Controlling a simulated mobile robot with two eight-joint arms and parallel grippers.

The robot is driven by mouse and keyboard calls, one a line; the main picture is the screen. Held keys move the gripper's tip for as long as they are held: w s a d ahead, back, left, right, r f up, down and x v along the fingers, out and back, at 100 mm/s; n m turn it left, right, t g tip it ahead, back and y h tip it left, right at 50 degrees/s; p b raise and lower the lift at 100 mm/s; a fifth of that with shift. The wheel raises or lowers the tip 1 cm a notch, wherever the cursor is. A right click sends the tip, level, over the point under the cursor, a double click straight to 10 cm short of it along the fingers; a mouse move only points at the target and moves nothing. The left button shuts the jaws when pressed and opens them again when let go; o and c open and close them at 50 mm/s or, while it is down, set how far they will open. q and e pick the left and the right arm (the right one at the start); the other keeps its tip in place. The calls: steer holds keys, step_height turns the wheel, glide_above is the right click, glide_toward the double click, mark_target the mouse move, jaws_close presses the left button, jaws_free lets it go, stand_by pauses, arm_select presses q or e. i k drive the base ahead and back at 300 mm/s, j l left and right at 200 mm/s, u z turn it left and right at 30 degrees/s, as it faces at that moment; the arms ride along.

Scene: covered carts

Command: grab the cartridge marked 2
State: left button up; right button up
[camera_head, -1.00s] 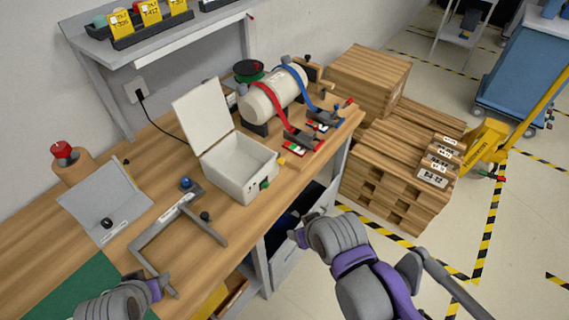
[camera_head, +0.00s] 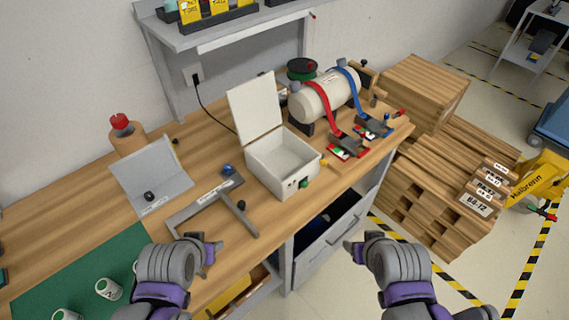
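One cartridge (camera_head: 108,289) stands in full view with a small dark mark that I cannot read for certain. The other cartridge (camera_head: 66,315) is cut off by the bottom edge. My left gripper (camera_head: 214,251) is over the front edge of the bench, to the right of the cartridges and apart from them.
A grey angled frame (camera_head: 205,203) and a grey tilted plate (camera_head: 152,180) lie behind the mat. An open white box (camera_head: 283,170) and a strapped white cylinder (camera_head: 325,97) stand farther right. Wooden crates (camera_head: 440,185) stand on the floor at right.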

mark_target(106, 287)
steer(key=u, duration=2.2)
steer(key=i+j+u, duration=0.15)
steer(key=i+u, duration=0.15)
